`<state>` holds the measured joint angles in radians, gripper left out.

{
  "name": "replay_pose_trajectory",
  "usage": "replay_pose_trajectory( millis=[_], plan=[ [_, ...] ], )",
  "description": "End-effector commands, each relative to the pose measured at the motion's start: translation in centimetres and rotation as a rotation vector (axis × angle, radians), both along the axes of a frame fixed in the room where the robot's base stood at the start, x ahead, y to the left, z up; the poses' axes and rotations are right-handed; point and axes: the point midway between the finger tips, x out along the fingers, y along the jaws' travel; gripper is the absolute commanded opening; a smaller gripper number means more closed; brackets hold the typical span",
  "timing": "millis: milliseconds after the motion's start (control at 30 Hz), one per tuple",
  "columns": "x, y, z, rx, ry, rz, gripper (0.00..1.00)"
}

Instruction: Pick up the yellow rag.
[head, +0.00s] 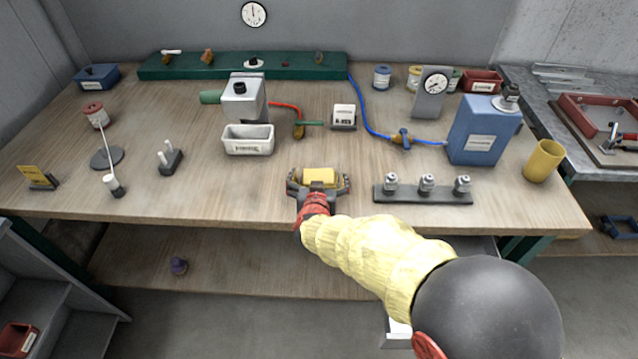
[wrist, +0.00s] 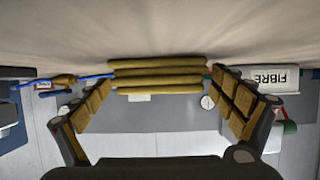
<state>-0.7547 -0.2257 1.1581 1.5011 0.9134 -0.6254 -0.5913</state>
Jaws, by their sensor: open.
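The yellow rag (head: 320,177) lies folded on the wooden workbench, near the middle of its front part. In the wrist view the rag (wrist: 158,74) shows as a stack of several yellow folds. My gripper (head: 320,184) is open, with one finger at the left and one at the right of the rag. In the wrist view the gripper's padded fingers (wrist: 160,98) are spread wide, and the rag lies between and just ahead of their tips. Contact between fingers and rag does not show.
A white labelled bin (head: 248,147) stands behind and left of the rag. A dark rack (head: 423,198) with several metal fittings stands close on the right. A blue tank (head: 484,134) and a yellow cup (head: 543,161) are farther right.

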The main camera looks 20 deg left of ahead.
Motion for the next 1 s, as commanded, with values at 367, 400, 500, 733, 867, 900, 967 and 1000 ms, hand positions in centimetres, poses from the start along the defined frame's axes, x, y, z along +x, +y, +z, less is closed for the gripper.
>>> replay_pose_trajectory(
  millis=[367,400,500,733,867,900,967,1000],
  plan=[
    [0.33,0.09,0.0,0.0,0.0,0.001,0.9],
    [0.33,0.09,0.0,0.0,0.0,0.001,0.88],
    [0.32,0.08,0.0,0.0,0.0,0.001,0.82],
    [0.3,0.08,0.0,0.001,-0.001,0.001,0.69],
    [0.3,0.08,0.0,0.0,0.0,0.001,0.62],
    [0.3,0.08,0.0,0.0,0.0,0.001,0.6],
    [0.3,0.08,0.0,0.0,0.0,0.001,0.56],
    [0.3,0.08,0.0,0.0,0.0,0.001,0.54]
  ],
)
